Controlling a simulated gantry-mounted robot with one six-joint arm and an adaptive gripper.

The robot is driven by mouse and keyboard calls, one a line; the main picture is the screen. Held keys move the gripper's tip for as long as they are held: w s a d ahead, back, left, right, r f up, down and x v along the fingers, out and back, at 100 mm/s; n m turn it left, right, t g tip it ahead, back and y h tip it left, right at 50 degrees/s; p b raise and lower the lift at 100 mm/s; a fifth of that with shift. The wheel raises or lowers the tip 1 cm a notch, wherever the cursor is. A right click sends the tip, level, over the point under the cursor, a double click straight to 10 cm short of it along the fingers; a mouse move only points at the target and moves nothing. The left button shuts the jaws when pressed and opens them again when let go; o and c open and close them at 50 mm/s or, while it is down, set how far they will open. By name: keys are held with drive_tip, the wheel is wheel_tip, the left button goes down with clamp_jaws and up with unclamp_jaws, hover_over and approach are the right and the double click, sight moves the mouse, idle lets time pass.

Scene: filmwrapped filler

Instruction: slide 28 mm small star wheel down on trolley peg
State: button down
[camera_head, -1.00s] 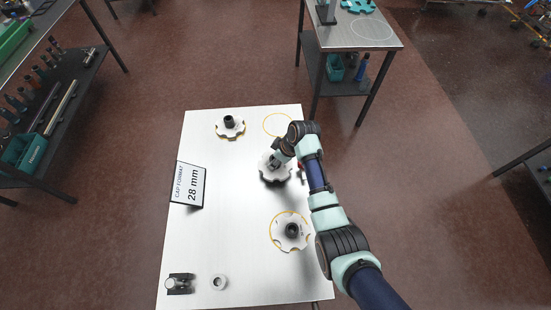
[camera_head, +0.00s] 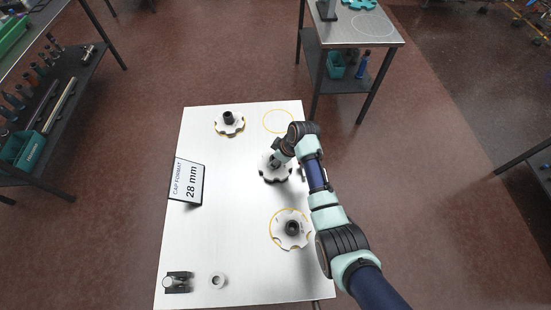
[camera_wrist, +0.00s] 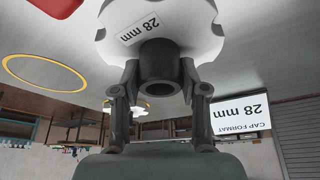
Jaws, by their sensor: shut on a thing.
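A white star wheel (camera_head: 268,177) with a scalloped edge and a dark hub is held over the white tabletop (camera_head: 225,205). In the wrist view the wheel (camera_wrist: 190,18) bears a "28 mm" label, and its dark grey hub (camera_wrist: 158,88) sits between my fingers. My gripper (camera_head: 276,162) is shut on that hub; it also shows in the wrist view (camera_wrist: 158,72). I cannot tell how far the wheel is above the tabletop. No peg under the wheel shows; my gripper and the wheel hide that spot.
Two other star wheels with dark hubs stand at the back (camera_head: 238,127) and front right (camera_head: 280,236), on yellow rings. An empty yellow ring (camera_head: 278,132) lies at the back right.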

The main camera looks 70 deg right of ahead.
drive_tip(key=shift+f+b, duration=0.45)
drive_tip(key=shift+f, duration=0.2)
drive_tip(key=c, duration=0.5)
unclamp_jaws()
drive_tip(key=o, duration=0.5)
drive_tip(key=shift+c, duration=0.2)
drive_tip(key=shift+r, duration=0.1)
wheel_tip(320, 180, up, 8)
drive_tip(key=p, duration=0.7)
drive_tip(key=shift+p, duration=0.4)
